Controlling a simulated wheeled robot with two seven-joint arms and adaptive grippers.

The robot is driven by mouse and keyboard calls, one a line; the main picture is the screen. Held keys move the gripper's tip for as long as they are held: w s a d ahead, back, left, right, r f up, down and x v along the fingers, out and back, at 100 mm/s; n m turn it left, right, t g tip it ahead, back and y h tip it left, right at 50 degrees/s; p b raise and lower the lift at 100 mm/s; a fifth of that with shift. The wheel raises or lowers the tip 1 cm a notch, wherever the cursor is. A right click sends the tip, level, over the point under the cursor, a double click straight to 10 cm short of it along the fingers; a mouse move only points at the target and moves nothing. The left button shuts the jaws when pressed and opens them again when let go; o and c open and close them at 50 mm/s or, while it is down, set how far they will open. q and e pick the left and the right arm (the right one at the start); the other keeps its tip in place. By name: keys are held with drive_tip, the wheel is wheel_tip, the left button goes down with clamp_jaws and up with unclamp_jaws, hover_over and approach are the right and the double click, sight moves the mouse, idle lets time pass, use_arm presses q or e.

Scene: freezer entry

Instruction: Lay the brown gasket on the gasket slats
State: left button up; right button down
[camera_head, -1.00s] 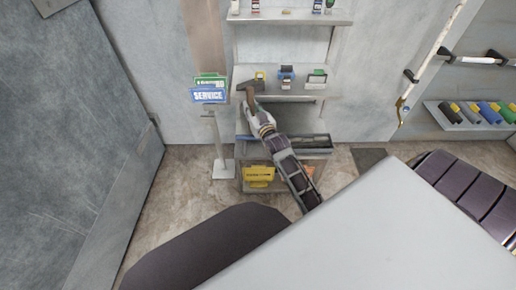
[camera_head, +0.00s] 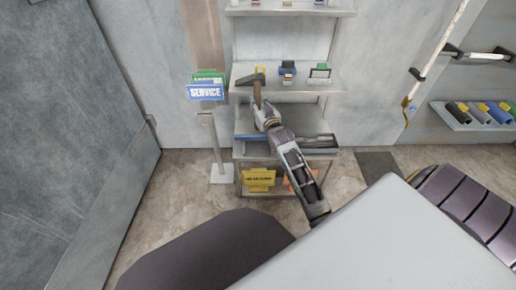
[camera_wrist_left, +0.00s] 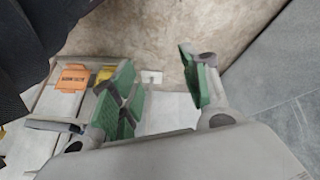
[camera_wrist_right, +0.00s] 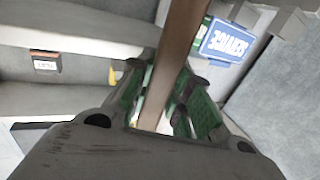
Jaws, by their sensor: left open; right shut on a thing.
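My right gripper (camera_head: 259,108) is shut on a brown, hammer-shaped piece (camera_head: 255,84), which I take to be the brown gasket. It stands up from the fingers in front of the left end of the middle shelf, with a crosspiece on top. In the right wrist view a brown bar (camera_wrist_right: 182,40) runs up from between the green finger pads (camera_wrist_right: 165,100). I cannot tell whether it touches the shelf. I cannot single out the gasket slats with certainty. My left gripper (camera_wrist_left: 160,88) is open and empty, pads wide apart; it is not visible in the head view.
The middle shelf (camera_head: 300,86) holds small coloured items. A blue SERVICE sign (camera_head: 206,92) stands on a post at left. Coloured rolls lie on a wall shelf (camera_head: 452,122).

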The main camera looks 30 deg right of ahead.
use_arm(q)
drive_tip(key=shift+r, duration=0.2)
use_arm(e)
drive_tip(key=shift+w+d, duration=0.1)
drive_tip(key=shift+d, duration=0.05)
use_arm(q)
drive_tip(key=shift+f, duration=0.1)
use_arm(e)
drive_tip(key=shift+f, duration=0.2)
drive_tip(key=shift+f+b, duration=1.5)
drive_tip(key=shift+f, duration=1.5)
use_arm(q)
drive_tip(key=shift+t+h, duration=0.4)
drive_tip(key=shift+t, duration=0.2)
drive_tip(key=f, duration=0.2)
drive_tip(key=d+f, duration=0.1)
drive_tip(key=f, duration=0.2)
drive_tip(key=shift+w+d+f, duration=0.1)
drive_tip(key=shift+f, duration=0.1)
use_arm(e)
drive_tip(key=shift+f, duration=0.1)
drive_tip(key=shift+f+b, duration=0.5)
drive_tip(key=shift+f, duration=0.45)
drive_tip(key=shift+f+b, duration=0.35)
drive_tip(key=shift+f, duration=0.5)
use_arm(q)
drive_tip(key=shift+d+f+n, duration=0.2)
drive_tip(key=shift+f+n, duration=0.1)
drive_tip(key=shift+f, duration=0.85)
